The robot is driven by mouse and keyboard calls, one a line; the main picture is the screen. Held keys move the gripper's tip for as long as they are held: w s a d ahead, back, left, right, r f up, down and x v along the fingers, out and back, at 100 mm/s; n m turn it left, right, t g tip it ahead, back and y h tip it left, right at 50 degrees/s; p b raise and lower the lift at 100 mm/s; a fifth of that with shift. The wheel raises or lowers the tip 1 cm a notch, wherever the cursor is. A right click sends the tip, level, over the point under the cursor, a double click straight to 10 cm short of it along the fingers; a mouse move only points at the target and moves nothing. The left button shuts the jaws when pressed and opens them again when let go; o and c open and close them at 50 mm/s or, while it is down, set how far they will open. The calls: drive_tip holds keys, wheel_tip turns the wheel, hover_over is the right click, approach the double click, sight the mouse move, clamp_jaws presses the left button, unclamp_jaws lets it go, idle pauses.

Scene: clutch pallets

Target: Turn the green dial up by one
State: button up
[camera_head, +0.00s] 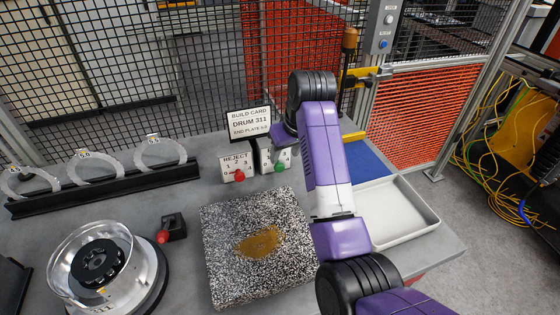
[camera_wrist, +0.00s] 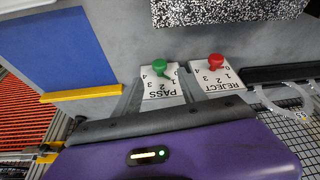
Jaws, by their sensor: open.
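The green dial (camera_head: 279,167) sits on the front of a white card stand marked 1 to 4, partly hidden behind my arm in the head view. The wrist view shows the green dial (camera_wrist: 159,66) on the stand's PASS face (camera_wrist: 160,89), upside down in the picture. The number the dial points at is too small to tell. My gripper (camera_head: 284,142) is over the PASS stand, its fingers open and empty. In the wrist view its fingers (camera_wrist: 160,97) lie on either side of the PASS stand, and the dial shows just beyond them. I cannot tell whether they touch anything.
A REJECT stand (camera_head: 236,162) with a red dial (camera_head: 239,175) stands close to the left. A build card (camera_head: 249,124) stands behind. A speckled stone plate (camera_head: 225,222) lies in front, a white tray (camera_head: 421,211) and blue mat (camera_head: 366,163) to the right.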

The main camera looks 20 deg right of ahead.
sight(280, 167)
drive_tip(key=shift+p+x, duration=0.4)
drive_tip(key=shift+x, duration=3.5)
drive_tip(key=shift+s, duration=0.1)
clamp_jaws()
